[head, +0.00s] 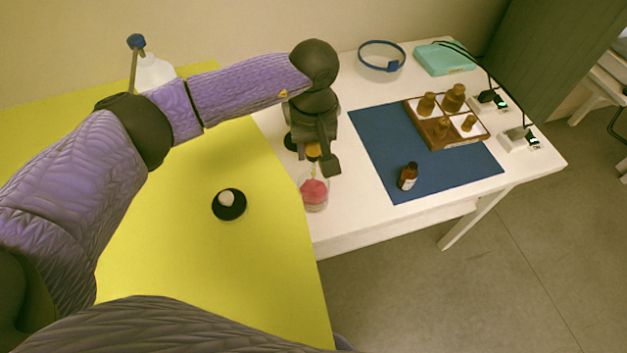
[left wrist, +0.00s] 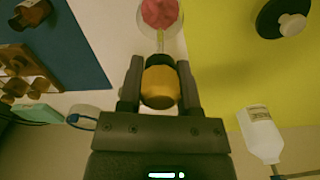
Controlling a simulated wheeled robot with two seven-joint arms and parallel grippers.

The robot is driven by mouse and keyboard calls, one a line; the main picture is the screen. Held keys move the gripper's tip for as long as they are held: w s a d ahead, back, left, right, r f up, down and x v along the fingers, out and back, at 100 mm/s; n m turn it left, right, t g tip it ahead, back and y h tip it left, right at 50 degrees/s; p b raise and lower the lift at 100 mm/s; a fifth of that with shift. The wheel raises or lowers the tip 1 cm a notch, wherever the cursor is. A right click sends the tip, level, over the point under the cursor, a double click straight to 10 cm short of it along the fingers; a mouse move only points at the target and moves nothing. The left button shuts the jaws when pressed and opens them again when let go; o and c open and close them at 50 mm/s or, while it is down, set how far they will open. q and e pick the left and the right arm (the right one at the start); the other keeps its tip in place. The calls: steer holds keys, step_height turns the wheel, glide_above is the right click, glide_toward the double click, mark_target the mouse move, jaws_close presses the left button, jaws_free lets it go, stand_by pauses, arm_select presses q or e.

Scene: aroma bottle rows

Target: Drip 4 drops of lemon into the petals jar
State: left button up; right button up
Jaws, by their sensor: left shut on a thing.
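My left gripper (head: 318,160) is shut on a dropper with an orange-yellow bulb (head: 313,150). In the left wrist view the bulb (left wrist: 159,86) sits between the two fingers (left wrist: 159,78), with the thin tube pointing toward the jar. The clear petals jar (head: 314,196), with pink-red contents, stands on the white table directly below the gripper; it also shows in the left wrist view (left wrist: 161,14). The dropper tip is over or in the jar's mouth; I cannot tell which. No falling drop is visible. My right gripper is not in view.
A wooden tray (head: 433,138) holds several brown bottles. A black disc with a white knob (head: 229,204) lies on the yellow surface (head: 265,270). A white bottle (head: 153,72) stands behind my arm.

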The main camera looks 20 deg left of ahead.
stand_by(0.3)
arm_select(q)
steer(key=shift+r+p, duration=1.2)
steer(key=shift+r, duration=0.9)
steer(key=shift+f, duration=0.1)
